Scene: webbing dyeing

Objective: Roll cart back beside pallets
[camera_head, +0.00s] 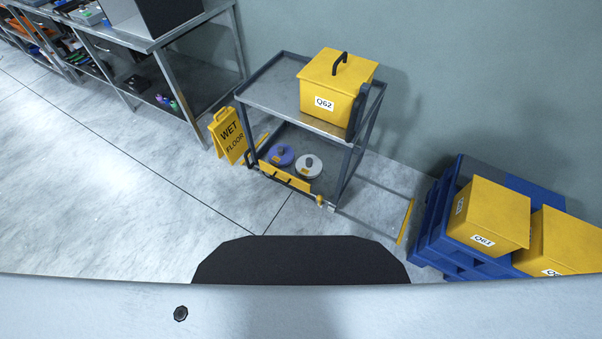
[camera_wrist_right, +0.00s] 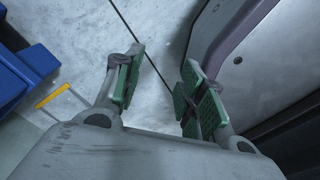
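The cart (camera_head: 263,97) stands against the wall in the head view, with a metal top shelf and a lower shelf. A yellow box labelled Q62 (camera_head: 331,91) with a dark handle sits on its top shelf. The blue pallets (camera_head: 437,223) are stacked to the right of the cart, with a gap of floor between. They also show at the left of the right wrist view (camera_wrist_right: 38,61). My right gripper (camera_wrist_right: 158,92) has its green-padded fingers apart, with bare floor between them and nothing held. My left gripper is in neither view.
Yellow boxes, one labelled Q61 (camera_head: 487,216), sit on the pallets. A yellow wet floor sign (camera_head: 229,136) stands left of the cart, close to it. A metal table (camera_head: 150,42) is at upper left. Yellow floor tape (camera_head: 405,222) lies beside the pallets. Floor at left is clear.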

